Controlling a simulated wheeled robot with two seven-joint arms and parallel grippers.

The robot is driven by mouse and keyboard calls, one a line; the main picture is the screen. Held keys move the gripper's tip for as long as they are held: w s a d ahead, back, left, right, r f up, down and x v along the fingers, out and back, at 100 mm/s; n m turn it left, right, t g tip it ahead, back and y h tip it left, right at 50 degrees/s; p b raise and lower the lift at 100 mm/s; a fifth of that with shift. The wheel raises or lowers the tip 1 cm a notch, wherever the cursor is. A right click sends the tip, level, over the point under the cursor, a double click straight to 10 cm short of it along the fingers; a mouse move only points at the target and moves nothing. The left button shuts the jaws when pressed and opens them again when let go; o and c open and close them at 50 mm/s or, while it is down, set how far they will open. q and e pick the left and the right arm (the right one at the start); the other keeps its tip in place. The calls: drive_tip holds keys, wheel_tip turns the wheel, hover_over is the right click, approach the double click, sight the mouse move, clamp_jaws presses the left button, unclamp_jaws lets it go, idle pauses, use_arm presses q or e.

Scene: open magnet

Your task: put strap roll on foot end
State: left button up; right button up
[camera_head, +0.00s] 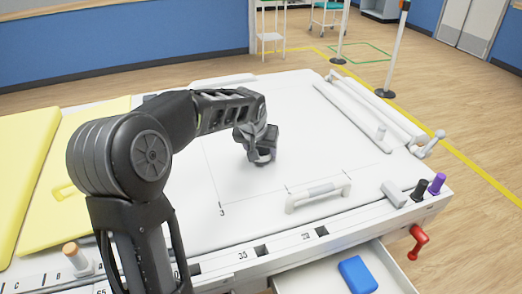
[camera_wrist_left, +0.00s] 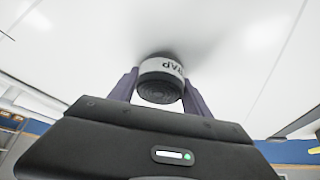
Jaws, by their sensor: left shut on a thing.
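The strap roll (camera_wrist_left: 161,82) is a short dark cylinder with a white band that bears black letters, partly seen in the left wrist view. My left gripper (camera_head: 262,155) is shut on it, one finger on each side, with the gripper low over the white top (camera_head: 190,185). The roll is mostly hidden by the gripper in the head view. A soft shadow lies on the white surface close around the roll; I cannot tell whether they touch. Thin black lines and a "3" mark part of the top. No label naming the foot end is readable. My right gripper is out of view.
A white handle (camera_head: 318,196) stands at the front of the top, with long rails (camera_head: 375,115) at the right. Black and purple knobs (camera_head: 437,184) and a red crank (camera_head: 418,242) are at the front right. An open drawer holds a blue block (camera_head: 357,274). Yellow pads (camera_head: 75,165) lie left.

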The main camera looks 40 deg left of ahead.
use_arm(q)
drive_tip(key=shift+f, duration=0.2)
drive_tip(key=o, duration=1.4)
drive_tip(key=shift+c, duration=0.2)
drive_tip(key=shift+s+r, duration=0.1)
drive_tip(key=shift+r, duration=0.25)
drive_tip(key=v, duration=1.1)
drive_tip(key=shift+r, duration=0.2)
drive_tip(key=shift+s+d, duration=0.1)
drive_tip(key=shift+s, duration=0.05)
